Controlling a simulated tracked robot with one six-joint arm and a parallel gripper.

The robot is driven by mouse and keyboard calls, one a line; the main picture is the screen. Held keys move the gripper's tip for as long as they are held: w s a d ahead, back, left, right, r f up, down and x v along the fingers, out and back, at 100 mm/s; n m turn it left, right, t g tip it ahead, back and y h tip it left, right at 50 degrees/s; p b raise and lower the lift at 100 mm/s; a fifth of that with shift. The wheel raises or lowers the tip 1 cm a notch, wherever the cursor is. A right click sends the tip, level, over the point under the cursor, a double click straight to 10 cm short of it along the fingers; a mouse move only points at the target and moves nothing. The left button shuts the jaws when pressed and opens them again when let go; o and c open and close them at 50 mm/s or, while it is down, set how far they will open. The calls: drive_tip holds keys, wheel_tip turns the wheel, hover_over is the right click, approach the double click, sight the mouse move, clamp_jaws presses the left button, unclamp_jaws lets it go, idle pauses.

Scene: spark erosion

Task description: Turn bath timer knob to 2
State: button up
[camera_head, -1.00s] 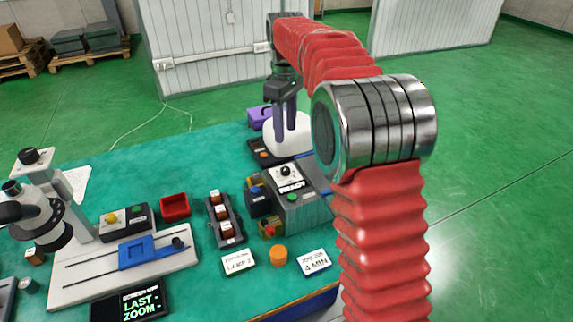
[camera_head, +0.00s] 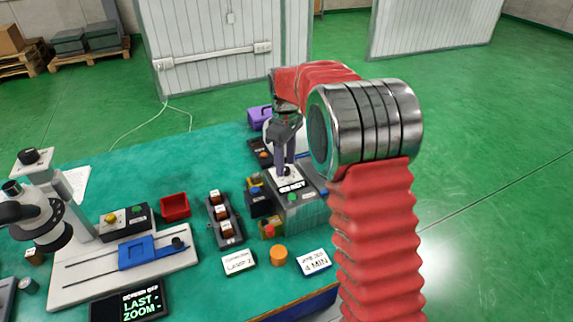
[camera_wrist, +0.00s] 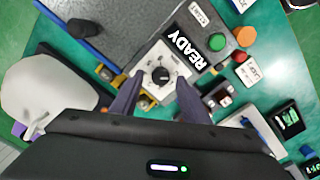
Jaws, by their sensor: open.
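The bath timer knob (camera_wrist: 160,75) is a small black round knob on a white dial plate (camera_wrist: 150,62), seen in the wrist view. The dial numbers are too small to read. The plate sits on a grey box (camera_head: 300,211) beside a READY sign (camera_head: 291,187). My gripper (camera_wrist: 159,81) is open, with one dark finger on each side of the knob in the picture; I cannot tell whether they touch it. In the head view my gripper (camera_head: 285,162) points down over the dial, and its fingers hide the knob.
A white rounded object (camera_wrist: 45,75) stands at the left in the wrist view.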

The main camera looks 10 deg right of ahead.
drive_tip(key=shift+f, duration=0.7)
drive_tip(key=shift+c, duration=0.4)
drive_tip(key=c, duration=0.9)
drive_tip(key=shift+d, duration=0.15)
drive_tip(key=shift+c, duration=0.4)
